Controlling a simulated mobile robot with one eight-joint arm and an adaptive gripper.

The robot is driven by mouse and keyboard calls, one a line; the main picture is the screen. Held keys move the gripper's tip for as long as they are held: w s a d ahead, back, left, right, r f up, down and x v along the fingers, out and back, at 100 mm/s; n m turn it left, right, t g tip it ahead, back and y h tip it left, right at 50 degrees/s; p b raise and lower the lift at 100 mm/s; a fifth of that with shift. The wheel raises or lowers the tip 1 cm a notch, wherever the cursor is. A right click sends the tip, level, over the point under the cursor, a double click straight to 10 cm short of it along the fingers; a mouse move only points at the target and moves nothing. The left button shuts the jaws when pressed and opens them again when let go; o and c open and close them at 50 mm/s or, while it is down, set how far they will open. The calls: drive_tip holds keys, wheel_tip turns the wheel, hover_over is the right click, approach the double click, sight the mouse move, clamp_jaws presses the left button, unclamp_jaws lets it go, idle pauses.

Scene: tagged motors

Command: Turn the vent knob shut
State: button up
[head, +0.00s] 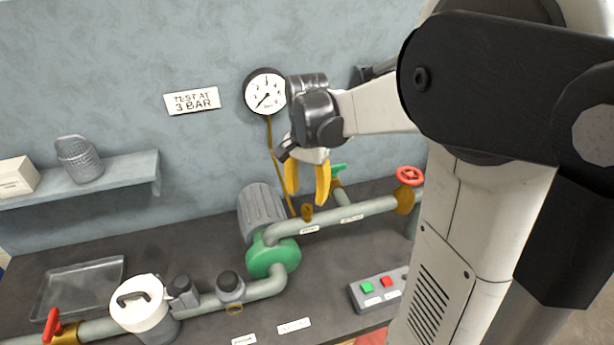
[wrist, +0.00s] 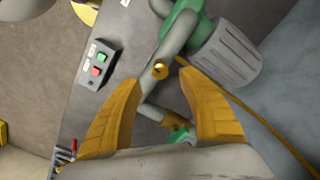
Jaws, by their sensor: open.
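My gripper (head: 307,190) is open and empty, its two yellow fingers pointing down above the pipe to the right of the green pump. A small round brass knob (head: 307,212) is on this pipe, just below the fingers; it looks like the vent knob, but I cannot read its label. In the wrist view the knob (wrist: 160,70) shows between the fingertips, apart from both. I cannot tell how far it is turned. Another small brass fitting (head: 235,309) sits on the lower pipe.
A green pump (head: 272,256) with a grey finned motor (head: 262,209) stands left of the gripper. A green handle (head: 338,169) is close behind the fingers. A red handwheel (head: 410,175), a button box (head: 378,288) and a wall gauge (head: 265,92) with a hanging yellow line are nearby.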

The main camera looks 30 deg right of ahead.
sight(307, 207)
wheel_tip(307, 207, up, 6)
drive_tip(key=shift+r, duration=0.25)
idle(0.4)
